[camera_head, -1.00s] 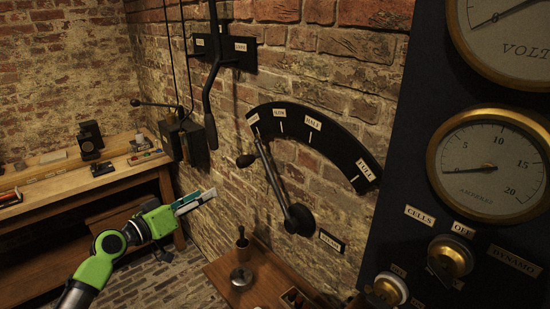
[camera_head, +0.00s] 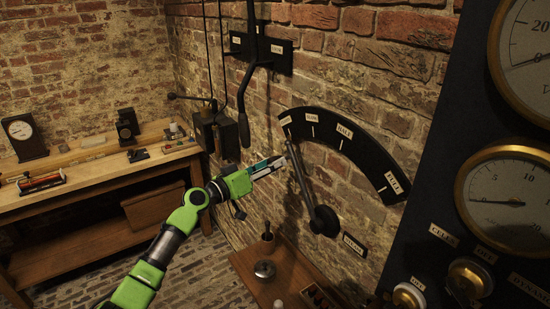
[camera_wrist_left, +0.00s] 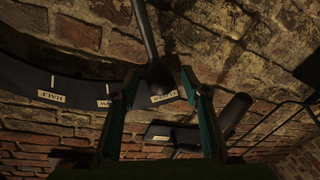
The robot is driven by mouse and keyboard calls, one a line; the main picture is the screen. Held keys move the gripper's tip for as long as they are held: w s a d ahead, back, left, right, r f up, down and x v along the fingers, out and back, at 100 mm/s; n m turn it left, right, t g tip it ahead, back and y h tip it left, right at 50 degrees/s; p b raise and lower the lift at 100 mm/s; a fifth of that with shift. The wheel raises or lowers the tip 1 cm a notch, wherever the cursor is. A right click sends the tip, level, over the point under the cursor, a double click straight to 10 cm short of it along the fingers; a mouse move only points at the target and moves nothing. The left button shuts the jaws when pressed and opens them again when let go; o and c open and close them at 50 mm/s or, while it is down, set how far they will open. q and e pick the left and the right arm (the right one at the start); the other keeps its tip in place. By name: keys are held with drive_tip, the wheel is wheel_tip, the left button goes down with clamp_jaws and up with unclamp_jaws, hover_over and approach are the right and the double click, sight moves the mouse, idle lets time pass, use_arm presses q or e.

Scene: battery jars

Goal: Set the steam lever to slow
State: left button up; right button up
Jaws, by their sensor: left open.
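The steam lever (camera_head: 307,187) is a dark rod on a pivot low on the brick wall. It leans up and left toward the first label of the black curved scale (camera_head: 345,140), left of the SLOW label (camera_head: 312,118). The SLOW label (camera_wrist_left: 103,103) is just left of the fingers there. My right gripper is not in view.
A black wall switch with a long hanging handle (camera_head: 245,100) is up and left of the scale. A dark panel with brass gauges (camera_head: 510,200) stands at the right. A small wooden table (camera_head: 255,285) is below the lever, and a workbench (camera_head: 90,180) is at the left.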

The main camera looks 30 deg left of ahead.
use_arm(q)
drive_tip(key=shift+x, duration=1.05)
drive_tip(key=shift+s, duration=0.1)
